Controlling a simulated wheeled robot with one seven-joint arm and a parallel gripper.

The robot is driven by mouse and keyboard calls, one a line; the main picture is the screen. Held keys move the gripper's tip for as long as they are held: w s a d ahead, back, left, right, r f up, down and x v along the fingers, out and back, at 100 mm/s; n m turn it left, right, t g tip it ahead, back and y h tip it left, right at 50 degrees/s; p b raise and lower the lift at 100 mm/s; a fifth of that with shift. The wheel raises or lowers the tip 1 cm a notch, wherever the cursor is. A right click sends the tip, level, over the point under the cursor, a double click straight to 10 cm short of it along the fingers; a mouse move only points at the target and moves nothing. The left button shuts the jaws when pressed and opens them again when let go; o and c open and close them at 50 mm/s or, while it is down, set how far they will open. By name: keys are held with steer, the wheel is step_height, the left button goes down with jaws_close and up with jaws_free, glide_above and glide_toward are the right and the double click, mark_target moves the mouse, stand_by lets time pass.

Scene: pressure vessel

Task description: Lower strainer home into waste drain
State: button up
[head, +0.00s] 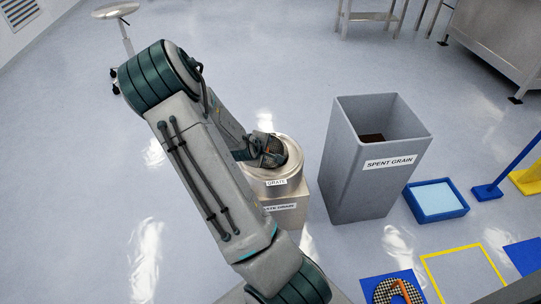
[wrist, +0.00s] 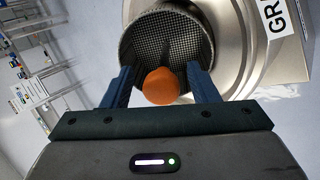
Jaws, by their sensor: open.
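The strainer (wrist: 166,38) is a dark mesh basket with an orange knob (wrist: 161,86). In the head view the strainer (head: 274,152) shows at the top of the steel waste drain (head: 283,178), partly hidden by my gripper. The drain has a GRATE label and a partly hidden drain label. My gripper (wrist: 160,78) is open, with one blue finger on each side of the knob. A gap shows beside the knob. In the wrist view the drain's steel rim (wrist: 236,50) lies right of the basket. I cannot tell whether the strainer is fully seated.
A tall grey SPENT GRAIN bin (head: 350,160) stands close right of the drain.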

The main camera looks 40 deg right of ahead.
steer(key=shift+b+x, duration=0.5)
steer(key=shift+x, duration=0.95)
steer(key=shift+c, duration=0.3)
jaws_close()
